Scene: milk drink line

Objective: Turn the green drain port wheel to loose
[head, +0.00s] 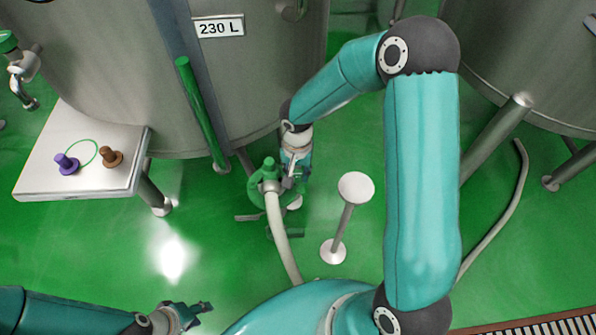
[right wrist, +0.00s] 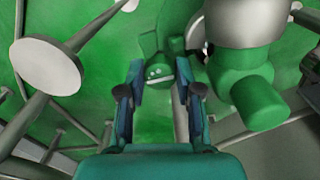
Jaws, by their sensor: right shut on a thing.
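The green drain port fitting (head: 265,190) sits low at the front of the 230 L tank, with a pale hose (head: 281,232) running down from it. My right gripper (head: 291,180) reaches down beside it and covers part of it. In the right wrist view, a green wheel part with pale marks (right wrist: 157,73) lies between the fingers of my right gripper (right wrist: 160,88), which are shut on it. The wheel's full outline is hidden. My left gripper (head: 203,312) is open and empty above the floor at the bottom of the head view.
A pale round-topped post (head: 356,188) stands close to the right of the port; it also shows in the right wrist view (right wrist: 45,67). A side table (head: 75,185) holds purple (head: 67,164) and brown (head: 111,158) fittings. A green pipe (head: 202,113) runs down the tank.

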